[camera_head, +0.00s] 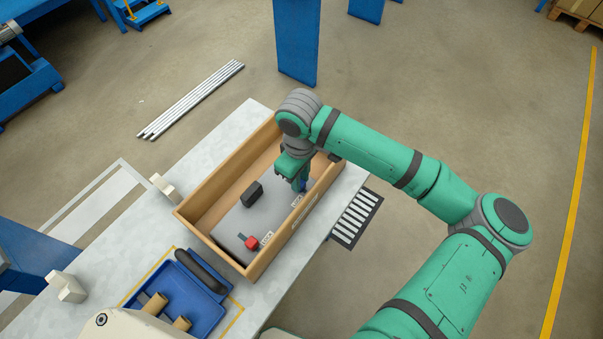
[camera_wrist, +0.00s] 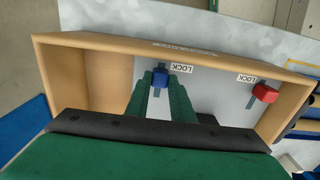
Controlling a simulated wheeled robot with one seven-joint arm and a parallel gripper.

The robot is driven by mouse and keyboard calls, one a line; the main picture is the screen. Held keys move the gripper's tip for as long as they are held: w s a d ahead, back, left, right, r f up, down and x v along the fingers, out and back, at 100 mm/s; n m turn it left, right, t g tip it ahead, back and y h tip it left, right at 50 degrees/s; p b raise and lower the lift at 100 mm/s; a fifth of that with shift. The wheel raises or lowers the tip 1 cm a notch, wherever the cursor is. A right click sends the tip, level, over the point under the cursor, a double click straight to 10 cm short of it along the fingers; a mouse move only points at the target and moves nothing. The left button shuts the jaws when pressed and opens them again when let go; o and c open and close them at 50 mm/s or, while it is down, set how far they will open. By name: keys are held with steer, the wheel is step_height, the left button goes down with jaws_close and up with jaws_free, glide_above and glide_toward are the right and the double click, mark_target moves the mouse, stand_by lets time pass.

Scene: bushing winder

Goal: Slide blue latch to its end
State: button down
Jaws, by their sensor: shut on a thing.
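The blue latch (camera_wrist: 160,79) shows in the wrist view between the two green fingers of my gripper (camera_wrist: 161,90), near a LOCK label (camera_wrist: 181,68). My gripper is shut on it. In the head view my gripper (camera_head: 300,183) reaches down into the wooden box at its right side, and only a little of the blue latch (camera_head: 304,185) shows beside the fingers. The latch sits on a grey panel (camera_head: 225,223) inside the box. How far along its slot the latch stands is hidden by the fingers.
A red latch (camera_head: 251,243) with its own LOCK label sits at the near end of the panel. A black block (camera_head: 252,194) stands on the panel. The wooden box (camera_head: 207,239) has raised walls close around my gripper. A blue tray (camera_head: 190,310) with parts lies nearby.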

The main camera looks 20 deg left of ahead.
steer(key=shift+d, duration=0.1)
steer(key=c, duration=1.5)
jaws_free()
steer(key=shift+s, duration=0.1)
steer(key=shift+r, duration=0.15)
step_height(320, 180, up, 11)
steer(key=shift+f, duration=0.2)
steer(key=shift+d, duration=0.1)
